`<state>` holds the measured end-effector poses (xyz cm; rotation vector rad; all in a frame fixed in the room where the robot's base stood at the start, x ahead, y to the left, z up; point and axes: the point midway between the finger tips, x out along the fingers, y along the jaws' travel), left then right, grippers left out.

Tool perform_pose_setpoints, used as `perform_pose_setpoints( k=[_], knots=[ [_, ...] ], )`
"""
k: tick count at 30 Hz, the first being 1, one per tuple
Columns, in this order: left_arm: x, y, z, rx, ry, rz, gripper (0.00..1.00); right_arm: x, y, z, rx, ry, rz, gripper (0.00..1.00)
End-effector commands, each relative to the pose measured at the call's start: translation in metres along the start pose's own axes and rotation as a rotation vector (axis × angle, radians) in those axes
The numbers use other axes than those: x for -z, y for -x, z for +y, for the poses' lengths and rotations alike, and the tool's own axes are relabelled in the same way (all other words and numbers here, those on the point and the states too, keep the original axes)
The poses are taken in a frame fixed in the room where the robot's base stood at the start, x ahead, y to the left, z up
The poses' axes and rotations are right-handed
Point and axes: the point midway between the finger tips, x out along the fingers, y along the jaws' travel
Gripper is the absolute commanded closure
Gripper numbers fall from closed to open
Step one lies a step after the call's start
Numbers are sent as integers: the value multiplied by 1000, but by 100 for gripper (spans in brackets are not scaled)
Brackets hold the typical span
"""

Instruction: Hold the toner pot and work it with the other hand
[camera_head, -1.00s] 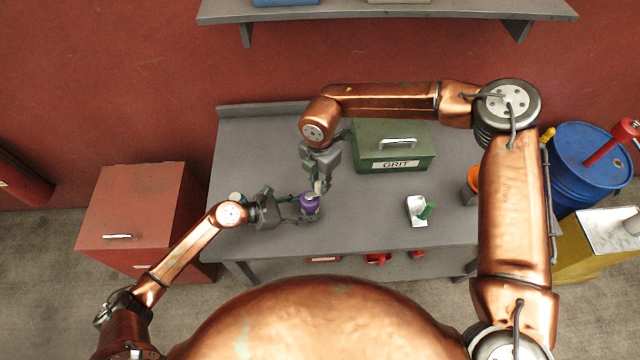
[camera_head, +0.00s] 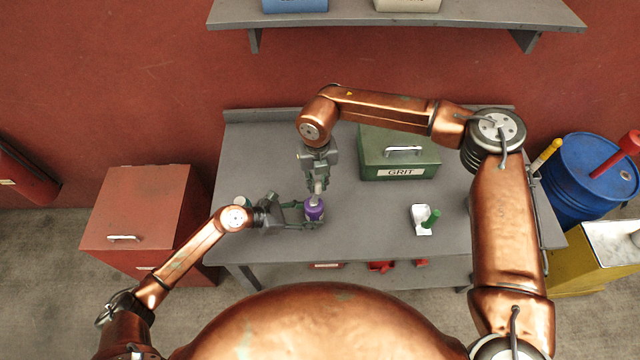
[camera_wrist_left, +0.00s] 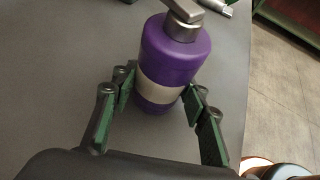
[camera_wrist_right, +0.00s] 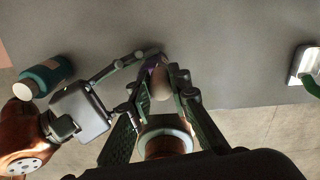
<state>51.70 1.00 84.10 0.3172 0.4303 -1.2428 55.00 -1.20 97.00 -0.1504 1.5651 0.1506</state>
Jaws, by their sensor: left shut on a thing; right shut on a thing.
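The toner pot (camera_head: 315,209) is a purple cylinder with a pale band and a grey metal top (camera_wrist_left: 182,28). It stands upright on the grey bench near its front edge. My left gripper (camera_head: 304,212) comes from the left and is shut on the pot's body; its green-padded fingers (camera_wrist_left: 160,92) flank the pale band in the left wrist view. My right gripper (camera_head: 318,184) reaches down from above and is shut on the pot's top. In the right wrist view its fingers (camera_wrist_right: 172,108) partly hide the pot (camera_wrist_right: 155,78), and the exact contact is hard to see.
A green GRIT box (camera_head: 398,155) stands behind, to the right. A white tray with a green-handled item (camera_head: 423,219) lies right on the bench (camera_head: 375,220). A teal bottle (camera_wrist_right: 48,75) stands close by my left gripper. A shelf (camera_head: 400,17) hangs above.

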Motion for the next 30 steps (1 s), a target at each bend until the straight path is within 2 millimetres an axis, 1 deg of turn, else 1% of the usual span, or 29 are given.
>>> perform_pose_setpoints(
  k=[18,30],
  knots=[
    [1,0,0,0,0,2,73,-6,0,18,-1,583,-1,100],
    [1,0,0,0,0,2,73,-3,0,30,0,964,0,100]
  ],
)
